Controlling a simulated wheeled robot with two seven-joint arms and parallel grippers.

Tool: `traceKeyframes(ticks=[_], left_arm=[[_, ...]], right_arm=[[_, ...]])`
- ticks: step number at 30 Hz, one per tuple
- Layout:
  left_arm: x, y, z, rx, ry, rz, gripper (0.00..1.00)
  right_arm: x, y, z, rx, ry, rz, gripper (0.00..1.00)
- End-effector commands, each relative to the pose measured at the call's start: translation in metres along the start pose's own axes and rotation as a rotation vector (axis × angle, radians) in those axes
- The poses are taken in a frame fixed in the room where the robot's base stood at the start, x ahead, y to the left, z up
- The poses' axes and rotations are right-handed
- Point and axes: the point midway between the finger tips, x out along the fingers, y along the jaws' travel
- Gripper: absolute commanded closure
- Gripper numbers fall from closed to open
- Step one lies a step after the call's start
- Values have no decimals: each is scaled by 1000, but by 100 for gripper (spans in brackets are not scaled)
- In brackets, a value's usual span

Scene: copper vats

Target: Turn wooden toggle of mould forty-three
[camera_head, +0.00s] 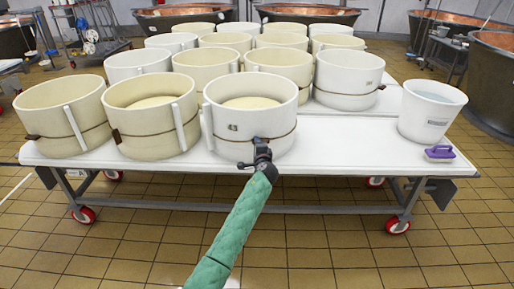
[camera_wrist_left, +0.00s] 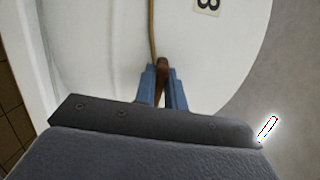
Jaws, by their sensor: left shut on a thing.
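The mould (camera_head: 250,113) is a white, round, open-topped form at the front right of the group, with a small dark number label and a cord around its lower wall. In the left wrist view its white wall (camera_wrist_left: 215,55) carries a label (camera_wrist_left: 208,5), of which only a "3" shows. My left gripper (camera_head: 262,150) is at the mould's front, low on the wall. The left wrist view shows its blue fingers (camera_wrist_left: 162,88) shut on the brown wooden toggle (camera_wrist_left: 163,65), where the cord ends. In the head view the gripper mostly hides the toggle. My right gripper is not in view.
Several cream and white moulds stand close together on the white wheeled table (camera_head: 330,150), two directly left (camera_head: 150,115). A white bucket (camera_head: 430,110) and a purple brush (camera_head: 440,152) are at the table's right end. Copper vats (camera_head: 490,75) stand behind. The table front between mould and bucket is clear.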

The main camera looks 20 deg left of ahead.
Motion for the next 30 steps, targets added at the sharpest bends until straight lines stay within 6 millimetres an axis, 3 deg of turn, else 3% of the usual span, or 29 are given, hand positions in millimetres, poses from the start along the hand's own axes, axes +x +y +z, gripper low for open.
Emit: traceKeyframes(ticks=[20, 21, 24, 30], left_arm=[[0, 3, 0, -66, 0, 2, 100], [0, 3, 0, -66, 0, 2, 84], [0, 3, 0, -65, 0, 2, 66], [0, 2, 0, -65, 0, 1, 66]], right_arm=[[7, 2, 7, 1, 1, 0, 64], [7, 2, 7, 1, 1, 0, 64], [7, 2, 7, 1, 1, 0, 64], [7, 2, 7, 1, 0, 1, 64]])
